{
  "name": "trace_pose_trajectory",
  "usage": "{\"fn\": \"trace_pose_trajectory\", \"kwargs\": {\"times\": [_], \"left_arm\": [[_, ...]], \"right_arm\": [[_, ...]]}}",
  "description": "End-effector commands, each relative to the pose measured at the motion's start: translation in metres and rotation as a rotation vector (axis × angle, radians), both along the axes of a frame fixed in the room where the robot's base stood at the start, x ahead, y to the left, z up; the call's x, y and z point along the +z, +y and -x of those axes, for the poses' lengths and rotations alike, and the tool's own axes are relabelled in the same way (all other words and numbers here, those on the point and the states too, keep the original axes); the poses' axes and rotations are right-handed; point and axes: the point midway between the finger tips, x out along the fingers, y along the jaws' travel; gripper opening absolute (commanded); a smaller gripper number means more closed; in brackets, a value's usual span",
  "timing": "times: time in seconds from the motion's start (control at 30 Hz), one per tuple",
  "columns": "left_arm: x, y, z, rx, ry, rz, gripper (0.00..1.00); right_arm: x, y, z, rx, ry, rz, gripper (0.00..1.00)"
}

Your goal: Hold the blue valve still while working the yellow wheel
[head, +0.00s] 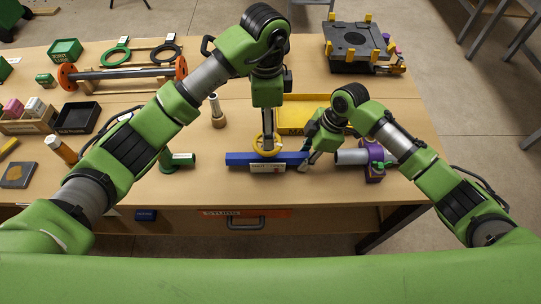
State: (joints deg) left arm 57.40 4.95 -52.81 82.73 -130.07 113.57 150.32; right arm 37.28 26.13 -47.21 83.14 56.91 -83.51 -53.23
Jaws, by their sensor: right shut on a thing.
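The blue valve (239,159) is a long blue bar lying across the front of the wooden table, with a small pale label on its front side. The yellow wheel (256,147) is a ring at the valve's middle, on its upper side. My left gripper (268,146) points straight down over the wheel, its fingertips at the ring; I cannot tell whether they touch it or how far apart they are. My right gripper (306,160) comes in from the upper right and is shut on the right end of the blue valve. Its fingers partly cover that end.
A grey pipe in a purple clamp (374,160) stands close right of my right gripper. A yellow tray (313,101) lies behind. A green fitting (181,160) stands left of the valve. A dark block with yellow clamps (355,42) is at the back right.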

Motion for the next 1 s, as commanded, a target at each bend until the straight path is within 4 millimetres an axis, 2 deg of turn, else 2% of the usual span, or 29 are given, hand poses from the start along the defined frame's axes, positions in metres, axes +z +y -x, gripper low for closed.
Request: {"fn": "trace_pose_trajectory", "kwargs": {"times": [0.17, 0.5, 0.7, 1.0], "left_arm": [[0.012, 0.000, -0.001, -0.001, -0.003, 0.000, 0.68], [0.080, 0.001, -0.002, 0.001, -0.006, -0.001, 0.68], [0.109, 0.001, -0.002, 0.001, -0.003, -0.001, 0.68], [0.120, 0.000, -0.001, 0.000, 0.001, 0.000, 0.68]], "right_arm": [[0.000, 0.000, 0.000, 0.000, -0.001, 0.000, 0.00], [0.000, 0.000, 0.000, 0.000, -0.001, 0.001, 0.00], [0.000, 0.000, 0.000, 0.000, -0.001, 0.000, 0.00], [0.000, 0.000, 0.000, 0.000, -0.001, 0.001, 0.00]]}}
